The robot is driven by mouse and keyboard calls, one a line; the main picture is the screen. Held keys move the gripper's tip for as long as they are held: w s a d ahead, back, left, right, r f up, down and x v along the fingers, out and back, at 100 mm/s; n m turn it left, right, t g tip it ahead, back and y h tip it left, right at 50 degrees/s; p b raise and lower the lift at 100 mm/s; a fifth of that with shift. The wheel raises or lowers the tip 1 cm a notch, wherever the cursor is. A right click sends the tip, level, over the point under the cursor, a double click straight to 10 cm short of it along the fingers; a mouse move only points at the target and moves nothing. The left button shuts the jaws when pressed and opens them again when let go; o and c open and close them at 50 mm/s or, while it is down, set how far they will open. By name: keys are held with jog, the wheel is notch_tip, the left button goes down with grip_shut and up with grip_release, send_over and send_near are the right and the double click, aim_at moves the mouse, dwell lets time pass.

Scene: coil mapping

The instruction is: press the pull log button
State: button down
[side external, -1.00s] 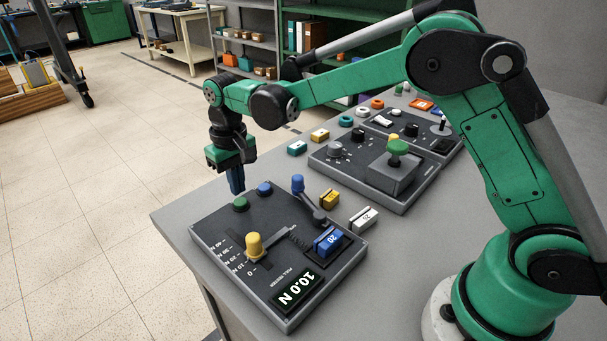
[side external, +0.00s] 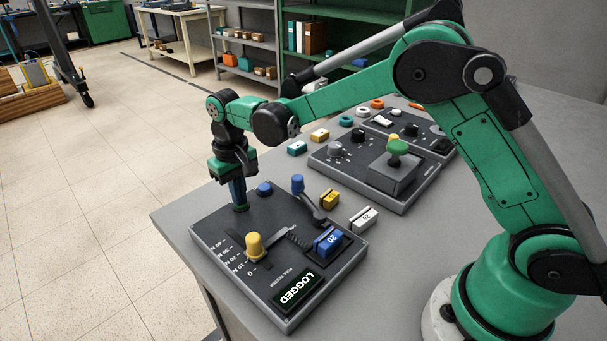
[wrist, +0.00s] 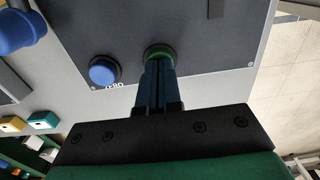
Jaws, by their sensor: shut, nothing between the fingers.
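The pull tester panel (side external: 225,235) lies on the grey bench, and its display (side external: 298,289) reads LOGGED. My gripper (side external: 239,206) is shut and empty, pointing down with its fingertips on the green button at the panel's far left corner. The fingers hide most of that button; a green rim (wrist: 158,52) shows around the fingertips in the wrist view. The blue button (side external: 264,188), marked ZERO in the wrist view (wrist: 104,71), is beside it and apart from the fingers.
A yellow knob (side external: 254,245), a blue-topped lever (side external: 298,185) and a blue block (side external: 327,241) stand on the same panel. A yellow block (side external: 329,198) and a white block (side external: 363,217) lie beside it. A second panel (side external: 328,169) with a green knob is farther back.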

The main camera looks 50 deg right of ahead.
dwell(0.4)
jog(key=shift+r, duration=3.2)
jog(key=shift+s+d+r, duration=0.15)
jog(key=shift+s+r, duration=0.05)
jog(key=shift+r, duration=0.1)
jog(key=s+d+r+t, duration=0.1)
jog(key=s+d+t, duration=0.2)
jog(key=s, duration=0.4)
jog(key=s+d+r+t, duration=0.1)
jog(key=s+d+t, duration=0.2)
jog(key=s, duration=0.5)
jog(key=shift+d+r+t, duration=0.4)
jog(key=shift+t, duration=0.2)
